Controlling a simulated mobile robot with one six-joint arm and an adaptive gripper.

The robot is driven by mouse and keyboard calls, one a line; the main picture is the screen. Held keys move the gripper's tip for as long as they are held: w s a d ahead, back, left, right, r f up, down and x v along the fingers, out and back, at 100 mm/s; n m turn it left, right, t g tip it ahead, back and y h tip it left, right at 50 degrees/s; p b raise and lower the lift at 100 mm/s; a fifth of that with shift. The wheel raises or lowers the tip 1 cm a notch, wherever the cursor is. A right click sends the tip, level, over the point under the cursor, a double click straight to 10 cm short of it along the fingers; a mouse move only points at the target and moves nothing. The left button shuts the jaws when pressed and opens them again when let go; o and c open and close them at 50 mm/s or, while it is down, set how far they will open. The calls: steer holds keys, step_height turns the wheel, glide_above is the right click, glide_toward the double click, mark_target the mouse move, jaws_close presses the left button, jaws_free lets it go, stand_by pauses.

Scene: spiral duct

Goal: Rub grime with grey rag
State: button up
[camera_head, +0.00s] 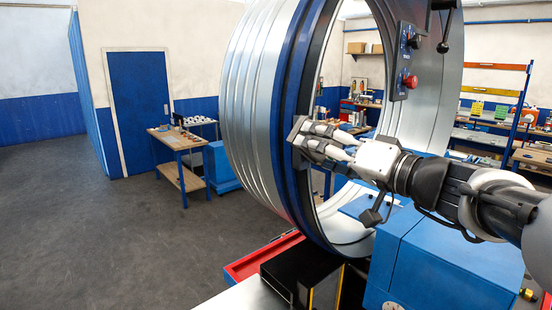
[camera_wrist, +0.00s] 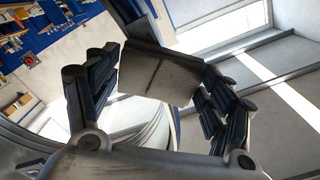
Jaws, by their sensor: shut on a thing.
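My gripper (camera_head: 308,142) is at the dark blue ring (camera_head: 284,110) on the front of the big silver spiral duct (camera_head: 240,90). In the wrist view, its two dark fingers (camera_wrist: 157,85) are on either side of a flat grey piece with a dark line across it, which looks like the grey rag (camera_wrist: 150,74). My gripper is shut on it. In the head view the rag shows as a dark grey bit (camera_head: 297,128) at the fingertips, close against the ring; whether it touches is hard to tell. I cannot make out any grime; the fingers and rag may hide it.
A control box with a red button (camera_head: 410,81) hangs inside the duct opening, above my gripper. A blue machine housing (camera_head: 445,265) stands below my arm. A black box (camera_head: 300,270) and a red tray (camera_head: 262,256) are under the duct. Open floor (camera_head: 100,230) lies to the left.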

step_height(320, 180, up, 4)
steer(key=shift+f, duration=0.1)
stand_by(0.5)
steer(key=shift+b, duration=0.6)
steer(key=shift+f, duration=0.15)
step_height(320, 180, down, 6)
steer(key=b, duration=0.9)
steer(key=shift+f+b, duration=0.15)
steer(key=shift+b, duration=0.15)
step_height(320, 180, down, 3)
steer(key=b, duration=0.4)
